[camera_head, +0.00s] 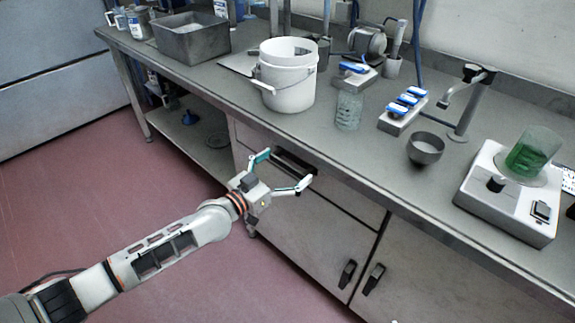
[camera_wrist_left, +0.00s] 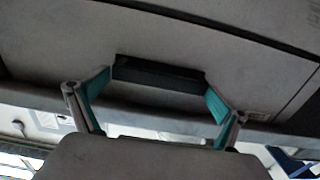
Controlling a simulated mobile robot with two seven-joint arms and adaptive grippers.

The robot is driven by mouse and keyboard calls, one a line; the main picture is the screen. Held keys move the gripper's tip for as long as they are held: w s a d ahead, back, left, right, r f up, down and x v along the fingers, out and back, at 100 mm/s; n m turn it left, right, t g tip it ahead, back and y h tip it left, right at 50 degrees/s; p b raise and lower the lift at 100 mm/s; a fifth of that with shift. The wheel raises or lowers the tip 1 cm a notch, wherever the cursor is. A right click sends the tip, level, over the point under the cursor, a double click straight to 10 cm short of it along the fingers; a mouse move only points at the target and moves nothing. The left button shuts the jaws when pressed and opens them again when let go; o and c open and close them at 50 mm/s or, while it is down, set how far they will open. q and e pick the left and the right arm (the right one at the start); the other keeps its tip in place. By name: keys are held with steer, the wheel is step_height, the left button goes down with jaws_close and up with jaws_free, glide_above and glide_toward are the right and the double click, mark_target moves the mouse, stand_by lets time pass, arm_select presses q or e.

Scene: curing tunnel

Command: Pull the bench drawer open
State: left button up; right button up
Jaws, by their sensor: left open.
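The bench drawer (camera_head: 345,196) is the grey front under the bench top, and it looks flush with the cabinet. Its dark handle (camera_head: 294,163) is a horizontal bar, partly hidden by my gripper in the head view. My left gripper (camera_head: 284,169) is open in front of the handle, with its teal-padded fingers spread toward the two ends. In the left wrist view the black handle (camera_wrist_left: 160,75) lies between the open fingertips (camera_wrist_left: 158,82), across the drawer front (camera_wrist_left: 150,30). Whether the fingers touch it, I cannot tell. My right gripper is not in view.
The bench top (camera_head: 310,135) carries a white bucket (camera_head: 286,85), a grey bin (camera_head: 193,40), a glass beaker (camera_head: 348,110), a small bowl (camera_head: 425,149) and a hotplate (camera_head: 508,205) with a green beaker. Cabinet doors (camera_head: 320,240) stand below. The reddish floor (camera_head: 100,200) is clear.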

arm_select(q)
steer(key=shift+w+d, duration=0.1)
steer(key=shift+w, duration=0.05)
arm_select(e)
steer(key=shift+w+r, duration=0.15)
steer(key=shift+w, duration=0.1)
arm_select(q)
steer(key=c, duration=1.3)
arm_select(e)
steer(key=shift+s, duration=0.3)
arm_select(q)
steer(key=shift+s+a, duration=0.2)
steer(key=shift+s, duration=0.05)
steer(key=shift+p+v, duration=5.1)
steer(key=shift+v, duration=13.65)
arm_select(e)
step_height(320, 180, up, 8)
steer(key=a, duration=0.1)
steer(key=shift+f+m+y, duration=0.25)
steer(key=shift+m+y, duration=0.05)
arm_select(q)
steer(key=shift+s+d, duration=0.15)
steer(key=shift+d, duration=0.05)
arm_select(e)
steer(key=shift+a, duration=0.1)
